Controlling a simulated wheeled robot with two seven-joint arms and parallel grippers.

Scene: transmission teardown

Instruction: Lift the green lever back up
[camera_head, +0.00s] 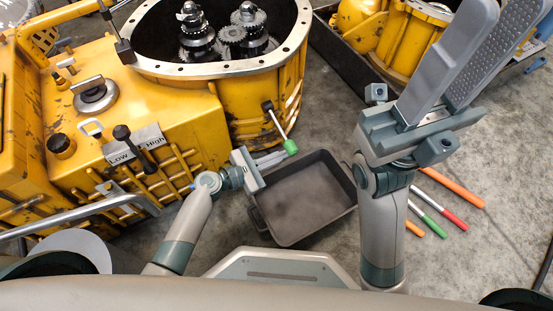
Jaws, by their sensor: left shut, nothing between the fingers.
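The green lever is a thin silver rod (277,124) with a green tip (290,147). It slopes down and to the right from a black pivot (267,106) on the yellow transmission housing (190,105). My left gripper (284,155) is shut and empty, its fingertips just below the green tip; I cannot tell whether they touch it. My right gripper (500,12) is raised at the upper right, its two fingers apart with nothing between them.
A dark empty tray (285,239) lies on the floor below the lever. A Low/High plate (150,136) with a black-knobbed lever (121,132) is on the housing at left. Coloured rods (452,187) lie at right. Another yellow part (395,40) sits in a bin behind.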

